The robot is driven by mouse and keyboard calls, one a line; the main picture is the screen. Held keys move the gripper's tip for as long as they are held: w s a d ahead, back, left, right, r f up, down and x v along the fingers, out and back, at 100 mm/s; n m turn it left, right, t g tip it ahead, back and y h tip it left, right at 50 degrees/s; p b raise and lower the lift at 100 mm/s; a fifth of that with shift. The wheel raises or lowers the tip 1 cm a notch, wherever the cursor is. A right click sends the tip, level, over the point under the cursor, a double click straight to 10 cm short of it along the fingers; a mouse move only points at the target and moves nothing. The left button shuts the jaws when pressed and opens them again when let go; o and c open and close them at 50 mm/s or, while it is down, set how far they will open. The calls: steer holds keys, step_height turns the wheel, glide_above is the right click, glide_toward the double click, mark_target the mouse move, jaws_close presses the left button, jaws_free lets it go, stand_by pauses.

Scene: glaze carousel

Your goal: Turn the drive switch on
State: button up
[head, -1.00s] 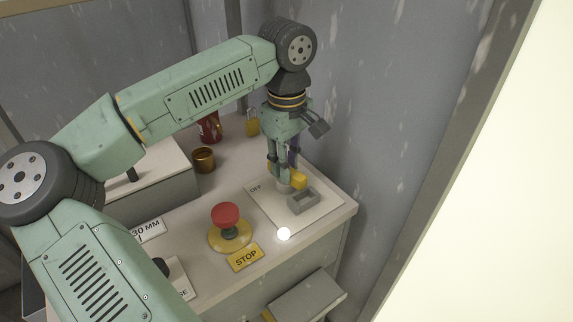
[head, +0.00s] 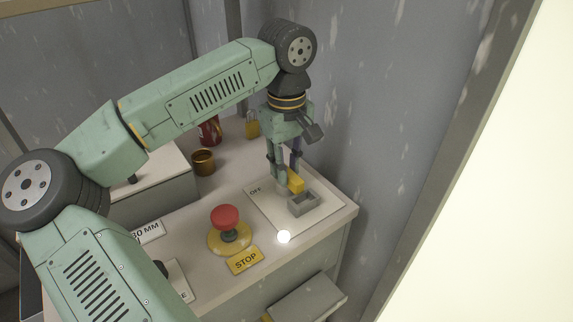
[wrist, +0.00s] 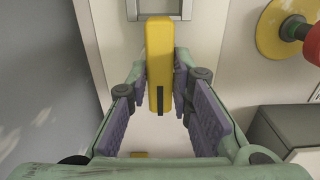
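The drive switch has a yellow handle (head: 296,183) on a light plate (head: 264,203) marked OFF at its left rear. In the wrist view the long yellow handle (wrist: 159,65) lies lengthwise between my fingers and points towards a grey bracket (wrist: 158,14). The bracket (head: 304,203) also shows in the head view, just in front of the handle. My gripper (head: 286,177) points down over the switch. Its fingers lie close on both sides of the handle and look shut on it. The fingers partly hide the switch's base.
A red stop button (head: 226,217) on a yellow base stands left of the plate, with a STOP label (head: 244,261) in front. A wall rises to the right.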

steer(key=o, duration=0.5)
steer(key=shift+c, duration=0.2)
step_height(320, 180, up, 12)
stand_by(0.4)
steer(key=shift+s, duration=0.1)
